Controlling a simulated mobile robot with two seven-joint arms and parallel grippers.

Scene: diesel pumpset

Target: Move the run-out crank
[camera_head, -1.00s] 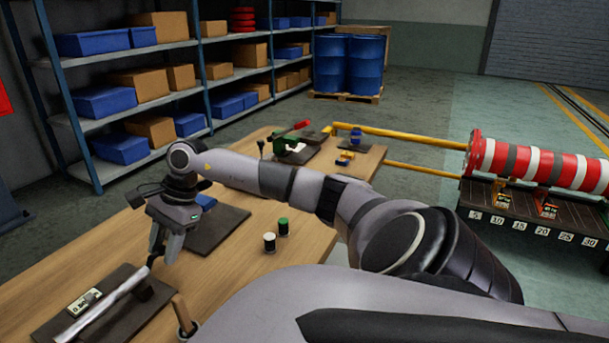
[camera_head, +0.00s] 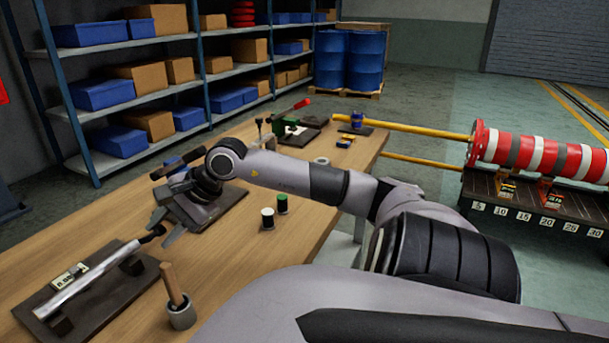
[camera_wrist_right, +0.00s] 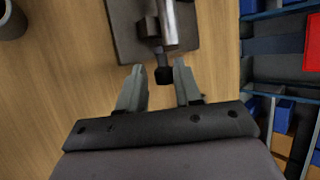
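A silver shaft (camera_head: 95,277) lies on supports over a dark base plate (camera_head: 113,305) at the front left of the bench. A short dark crank (camera_head: 149,236) sticks out from its near-gripper end. My right gripper (camera_head: 166,224) is tilted beside this end in the head view. In the right wrist view, the crank's dark knob (camera_wrist_right: 164,75) sits between the fingertips of my right gripper (camera_wrist_right: 159,72). The fingers are open, with bench wood showing on both sides of the knob. My left gripper is not in view.
A small digital readout (camera_head: 70,275) sits by the shaft. A pot (camera_head: 181,315) holding a wooden handle stands close on the right. A dark mat (camera_head: 205,210) lies behind the gripper.

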